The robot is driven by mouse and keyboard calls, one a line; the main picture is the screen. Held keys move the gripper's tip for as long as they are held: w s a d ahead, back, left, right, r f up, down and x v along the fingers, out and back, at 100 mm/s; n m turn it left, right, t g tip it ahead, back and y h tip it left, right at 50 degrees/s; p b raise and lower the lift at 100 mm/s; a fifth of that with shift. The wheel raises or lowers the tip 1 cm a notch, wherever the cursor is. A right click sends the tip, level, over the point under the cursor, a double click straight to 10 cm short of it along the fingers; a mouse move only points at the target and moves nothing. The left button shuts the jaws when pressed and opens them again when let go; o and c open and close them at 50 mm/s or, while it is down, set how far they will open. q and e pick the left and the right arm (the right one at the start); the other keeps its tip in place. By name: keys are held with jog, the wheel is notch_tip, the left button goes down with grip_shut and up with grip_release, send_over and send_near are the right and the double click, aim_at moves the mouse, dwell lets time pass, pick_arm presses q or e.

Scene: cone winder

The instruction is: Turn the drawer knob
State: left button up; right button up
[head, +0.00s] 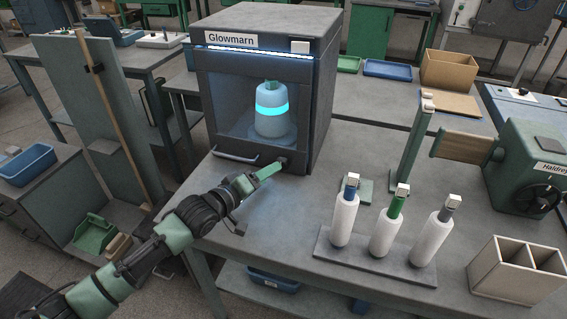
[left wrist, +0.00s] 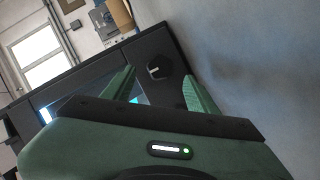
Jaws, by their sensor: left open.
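The dark drawer knob (head: 283,161) sits at the lower right of the front of the dark Glowmarn cabinet (head: 322,90). In the left wrist view the knob (left wrist: 153,69) is round and black with a short white mark, and appears between my two green fingers. My left gripper (head: 268,172) is open, its fingers pointing at the knob; the wrist view also shows the gripper (left wrist: 160,85). I cannot tell whether the fingers touch the knob. A bar handle (head: 235,158) is left of the knob. My right gripper is not in view.
A rack (head: 335,254) with several white yarn cones stands right of my left arm. A divided box (head: 516,271) and a green machine (head: 528,165) stand farther right. A blue-glowing bottle-shaped object (head: 271,112) is behind the cabinet's window. The bench before the cabinet is clear.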

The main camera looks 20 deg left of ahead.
aim_at(282, 163)
pick_arm(q)
jog(key=x, duration=0.4)
jog(key=shift+w, duration=0.15)
jog(key=shift+x, duration=0.95)
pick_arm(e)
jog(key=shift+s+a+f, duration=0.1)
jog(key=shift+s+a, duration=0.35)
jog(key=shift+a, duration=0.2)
